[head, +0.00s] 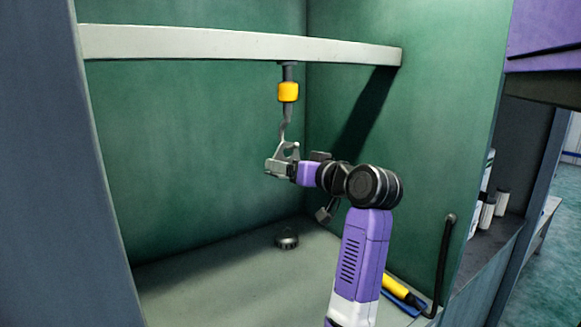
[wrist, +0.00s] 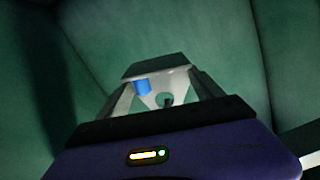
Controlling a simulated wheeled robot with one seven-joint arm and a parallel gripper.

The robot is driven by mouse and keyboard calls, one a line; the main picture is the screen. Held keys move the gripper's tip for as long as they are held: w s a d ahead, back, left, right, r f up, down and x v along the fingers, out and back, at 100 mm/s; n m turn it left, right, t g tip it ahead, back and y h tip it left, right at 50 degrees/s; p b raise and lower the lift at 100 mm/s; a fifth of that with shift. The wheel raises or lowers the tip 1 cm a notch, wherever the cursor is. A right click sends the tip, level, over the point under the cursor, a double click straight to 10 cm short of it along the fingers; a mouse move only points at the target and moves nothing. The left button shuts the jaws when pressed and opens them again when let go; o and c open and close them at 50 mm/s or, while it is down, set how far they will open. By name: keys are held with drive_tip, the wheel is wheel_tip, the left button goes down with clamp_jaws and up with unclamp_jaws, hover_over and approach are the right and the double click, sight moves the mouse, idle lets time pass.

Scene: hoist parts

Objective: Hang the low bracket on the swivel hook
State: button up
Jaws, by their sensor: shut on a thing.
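The swivel hook (head: 286,125) hangs from the pale beam on a dark stem, below a yellow block (head: 288,92). My gripper (head: 278,168) is at the hook's lower end, shut on a grey bracket (head: 287,151). The bracket stands up from the jaws, with its upper part at the hook's tip. I cannot tell whether the hook passes through it or only overlaps it in view. In the wrist view the bracket (wrist: 174,86) sits between the fingers and shows a round hole and a blue patch (wrist: 142,87).
The pale beam (head: 230,44) spans the top of the green-walled bay. A dark round part (head: 287,239) stands on the bay floor. A small grey piece (head: 326,211) is near the right wall. A yellow-handled tool (head: 396,287) lies front right. The left floor is clear.

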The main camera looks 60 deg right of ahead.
drive_tip(key=shift+r, duration=0.1)
drive_tip(key=o, duration=2.1)
drive_tip(key=shift+o, duration=0.2)
drive_tip(key=f+v, duration=0.1)
drive_tip(key=v, duration=0.6)
drive_tip(key=shift+s+a+r+b, duration=0.25)
drive_tip(key=shift+s+r+b, duration=0.15)
drive_tip(key=shift+r+b, duration=0.1)
